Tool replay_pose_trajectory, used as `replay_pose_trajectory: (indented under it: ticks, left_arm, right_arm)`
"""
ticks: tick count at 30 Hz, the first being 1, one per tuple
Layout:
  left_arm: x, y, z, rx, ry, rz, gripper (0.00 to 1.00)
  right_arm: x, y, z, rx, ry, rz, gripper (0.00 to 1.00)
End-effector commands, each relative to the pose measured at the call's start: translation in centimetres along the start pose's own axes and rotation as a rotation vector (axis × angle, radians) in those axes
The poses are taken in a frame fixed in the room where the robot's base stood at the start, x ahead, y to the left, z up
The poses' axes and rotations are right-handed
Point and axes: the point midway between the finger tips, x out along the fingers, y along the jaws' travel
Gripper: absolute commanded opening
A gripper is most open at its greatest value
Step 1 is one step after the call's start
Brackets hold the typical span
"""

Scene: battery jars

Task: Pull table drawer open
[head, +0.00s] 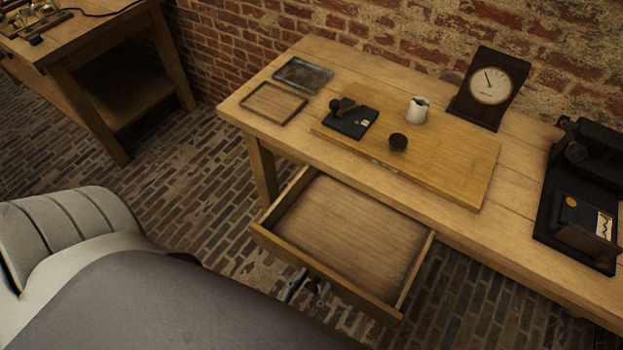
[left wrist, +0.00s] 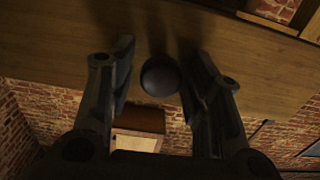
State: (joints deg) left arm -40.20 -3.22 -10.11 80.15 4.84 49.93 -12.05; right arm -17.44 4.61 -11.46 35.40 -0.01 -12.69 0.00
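The table drawer (head: 350,235) is pulled well out of the wooden table (head: 520,200) in the head view, and its inside looks empty. My left gripper (head: 308,290) is low at the outer side of the drawer front, partly hidden by my own arm. In the left wrist view the two dark fingers (left wrist: 162,78) stand apart on either side of a round dark knob (left wrist: 158,76) on the wooden drawer front (left wrist: 60,45). A narrow gap shows between knob and left finger; contact on the right side is unclear. My right gripper is not in view.
On the table are a wooden board (head: 450,165), two shallow trays (head: 275,104) (head: 303,74), a white cup (head: 417,110), a dial clock (head: 490,86) and a black telephone-like device (head: 583,190). A second table (head: 85,40) stands at left. Brick floor is open between them.

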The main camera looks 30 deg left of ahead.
Motion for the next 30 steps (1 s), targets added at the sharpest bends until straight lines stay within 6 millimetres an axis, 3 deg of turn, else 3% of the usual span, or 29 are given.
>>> replay_pose_trajectory:
  ticks: [11, 14, 24, 30]
  left_arm:
    - [-0.5, 0.0, 0.0, 0.000, -0.001, 0.000, 0.49]
    - [-1.8, 0.0, 0.1, 0.000, -0.003, 0.000, 0.49]
    - [-8.9, 0.0, 0.1, 0.001, -0.003, 0.001, 0.49]
    - [-11.4, 0.0, 0.0, 0.001, -0.001, 0.001, 0.49]
  right_arm:
    - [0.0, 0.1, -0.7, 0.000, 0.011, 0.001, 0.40]
    - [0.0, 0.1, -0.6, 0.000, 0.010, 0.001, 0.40]
    - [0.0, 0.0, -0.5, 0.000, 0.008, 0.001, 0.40]
    - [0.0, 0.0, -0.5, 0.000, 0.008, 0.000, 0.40]
